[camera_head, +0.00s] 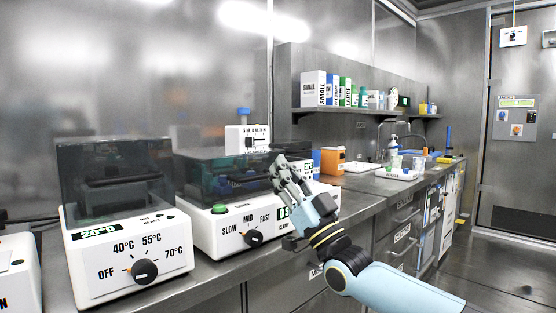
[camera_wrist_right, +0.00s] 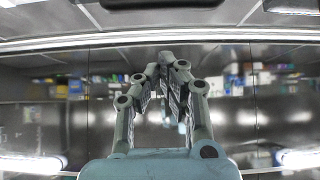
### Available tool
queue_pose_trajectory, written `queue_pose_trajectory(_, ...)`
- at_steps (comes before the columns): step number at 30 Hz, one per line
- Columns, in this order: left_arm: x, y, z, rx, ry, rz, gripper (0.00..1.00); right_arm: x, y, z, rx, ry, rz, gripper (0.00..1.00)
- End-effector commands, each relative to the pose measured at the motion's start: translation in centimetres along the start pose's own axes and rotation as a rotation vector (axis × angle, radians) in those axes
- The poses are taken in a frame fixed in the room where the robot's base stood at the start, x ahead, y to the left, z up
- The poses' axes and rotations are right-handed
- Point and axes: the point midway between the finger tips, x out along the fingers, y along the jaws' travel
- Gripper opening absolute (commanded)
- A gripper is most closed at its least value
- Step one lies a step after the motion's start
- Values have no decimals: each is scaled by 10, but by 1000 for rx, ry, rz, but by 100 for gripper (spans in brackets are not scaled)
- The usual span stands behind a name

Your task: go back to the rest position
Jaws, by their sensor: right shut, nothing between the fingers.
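My right gripper (camera_head: 281,168) is raised in front of the second bench machine (camera_head: 203,239), with its fingers pointing up and to the left. Its fingertips are together and hold nothing. The right wrist view also shows the gripper (camera_wrist_right: 167,62) shut, with the blurred room behind it. My right arm comes in from the lower right of the head view. My left gripper is in neither view.
A heater with a temperature knob (camera_head: 145,271) stands on the bench at the left. The second machine, with a speed knob, stands beside it, close behind my gripper. An orange box (camera_head: 333,160) and a white tray (camera_head: 397,174) are further back. Open floor lies at the right.

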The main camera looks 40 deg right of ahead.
Motion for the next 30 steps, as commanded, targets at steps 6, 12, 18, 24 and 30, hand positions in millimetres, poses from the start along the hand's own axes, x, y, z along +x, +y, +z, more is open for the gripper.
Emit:
queue_pose_trajectory(6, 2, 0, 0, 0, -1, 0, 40, -46, 0, 6, 0, 2, 0, 0)
queue_pose_trajectory(12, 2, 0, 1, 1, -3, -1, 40, -63, 0, 6, 1, 6, -1, 0)
queue_pose_trajectory(18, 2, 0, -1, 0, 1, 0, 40, -65, 0, 6, 1, 8, -1, 0)
queue_pose_trajectory(24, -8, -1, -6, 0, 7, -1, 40, -96, -2, 25, 19, -73, 55, 0)
queue_pose_trajectory(30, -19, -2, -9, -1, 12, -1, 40, -209, -1, 119, -10, -454, 144, 0)
